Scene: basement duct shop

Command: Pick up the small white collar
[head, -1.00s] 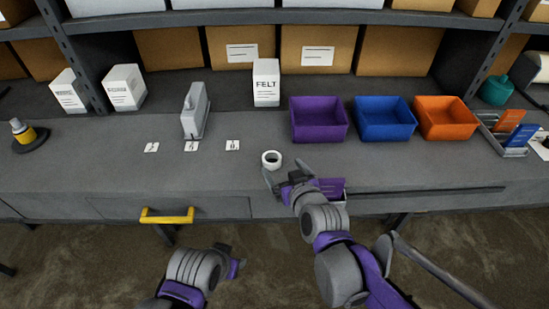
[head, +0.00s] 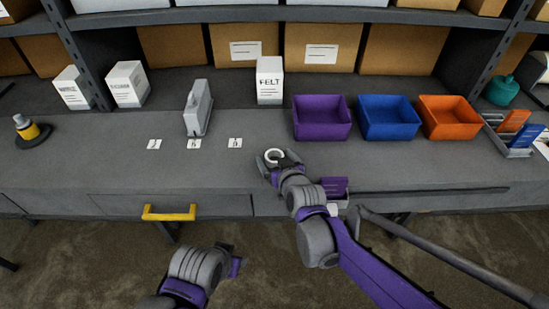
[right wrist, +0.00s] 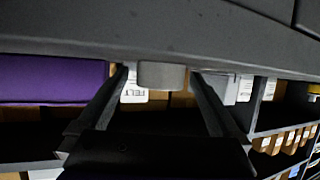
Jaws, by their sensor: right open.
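The small white collar (head: 273,153), a short ring, stands on the grey bench near its front edge. My right gripper (head: 279,158) is open at the collar, with a finger on either side of it. In the right wrist view, the collar (right wrist: 162,75) shows between the two spread fingers (right wrist: 161,84), with the bench surface along the top of the picture. Whether the fingers touch it I cannot tell. My left gripper (head: 236,263) is low in front of the bench, away from the collar; its jaws are not clear.
Purple (head: 322,126), blue (head: 388,126) and orange (head: 448,124) bins stand right of the collar. A white FELT box (head: 270,83) stands behind it. A grey upright device (head: 197,110) and small numbered tags (head: 194,144) are to the left. The bench front has a yellow handle (head: 169,213).

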